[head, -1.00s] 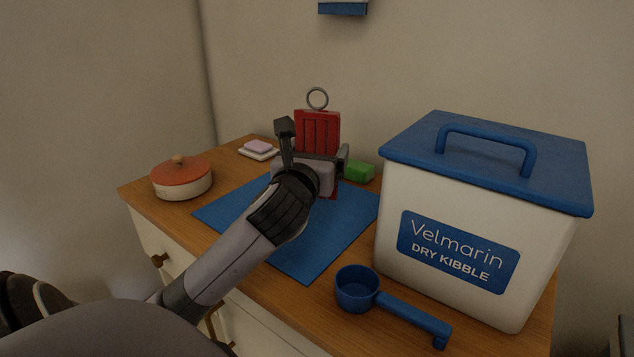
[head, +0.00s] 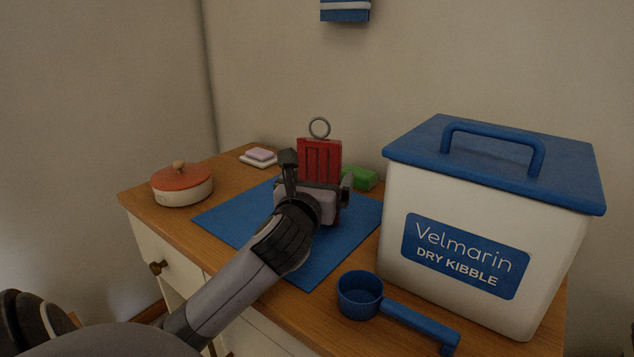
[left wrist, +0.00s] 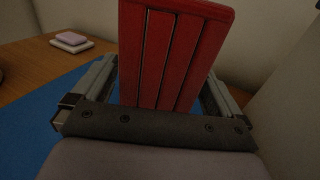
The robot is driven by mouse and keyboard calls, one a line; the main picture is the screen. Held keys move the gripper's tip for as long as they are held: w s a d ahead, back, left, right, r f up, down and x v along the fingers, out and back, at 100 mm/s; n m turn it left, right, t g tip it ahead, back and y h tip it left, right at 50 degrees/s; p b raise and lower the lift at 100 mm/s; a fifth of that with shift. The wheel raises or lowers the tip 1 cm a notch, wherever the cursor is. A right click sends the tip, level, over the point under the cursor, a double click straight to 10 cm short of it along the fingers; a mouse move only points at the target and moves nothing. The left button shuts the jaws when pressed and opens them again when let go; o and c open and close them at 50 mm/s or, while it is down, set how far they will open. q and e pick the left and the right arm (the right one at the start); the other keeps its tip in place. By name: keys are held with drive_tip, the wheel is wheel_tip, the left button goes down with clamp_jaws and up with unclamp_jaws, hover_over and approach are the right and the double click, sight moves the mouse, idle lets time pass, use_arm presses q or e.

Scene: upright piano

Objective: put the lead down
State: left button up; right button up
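The lead (head: 320,161) is a red, ribbed, upright bundle with a metal ring on top. It stands over the blue mat (head: 237,216) on the wooden cabinet top. My left gripper (head: 318,175) has one finger on each side of the lead and is shut on it. In the left wrist view the lead (left wrist: 172,55) rises between the two fingers (left wrist: 160,95). The gripper hides the lead's lower part, so I cannot tell whether it touches the mat. My right gripper is out of view.
A white kibble bin (head: 470,300) with a blue lid stands at right. A blue scoop (head: 360,297) lies in front. A green block (head: 359,178) is behind the gripper. A red-lidded pot (head: 182,187) and a pink block on a white dish (head: 259,155) are at left.

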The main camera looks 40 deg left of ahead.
use_arm(q)
drive_tip(key=shift+s+r, duration=0.1)
drive_tip(key=shift+r, duration=0.05)
drive_tip(key=p+v, duration=0.7)
drive_tip(key=v, duration=0.4)
drive_tip(key=shift+s+d, duration=0.2)
drive_tip(key=shift+s, duration=0.15)
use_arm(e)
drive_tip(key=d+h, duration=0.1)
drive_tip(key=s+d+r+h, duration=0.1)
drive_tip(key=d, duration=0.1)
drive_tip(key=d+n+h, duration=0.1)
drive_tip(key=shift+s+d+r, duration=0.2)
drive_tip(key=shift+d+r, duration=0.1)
